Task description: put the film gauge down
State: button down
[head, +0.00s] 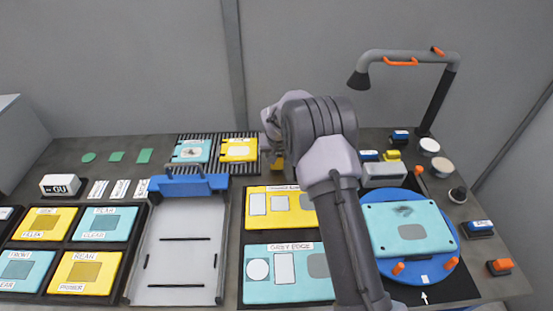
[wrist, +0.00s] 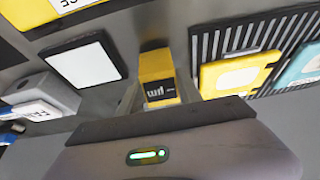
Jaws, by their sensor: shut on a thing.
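My gripper (head: 272,150) is at the back middle of the bench, just right of the ribbed black racks. It is shut on the film gauge, a small yellow block with a black label, best seen in the wrist view (wrist: 157,75). In the head view only a yellow part of the gauge (head: 277,163) shows below the gripper; my arm hides the rest. I cannot tell whether the gauge touches the bench. A white block with a dark label reading "GU" (head: 60,185) stands at the far left.
Yellow and teal plates lie on the ribbed racks (head: 225,161). A white pad with a black border (wrist: 75,68) lies beside the gauge in the wrist view. A grey tray (head: 180,250), a blue turntable (head: 448,268) and a lamp (head: 410,57) stand around.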

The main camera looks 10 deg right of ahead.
jog(key=shift+f, duration=0.65)
jog(key=shift+r, duration=0.1)
jog(key=c, duration=0.8)
grip_release()
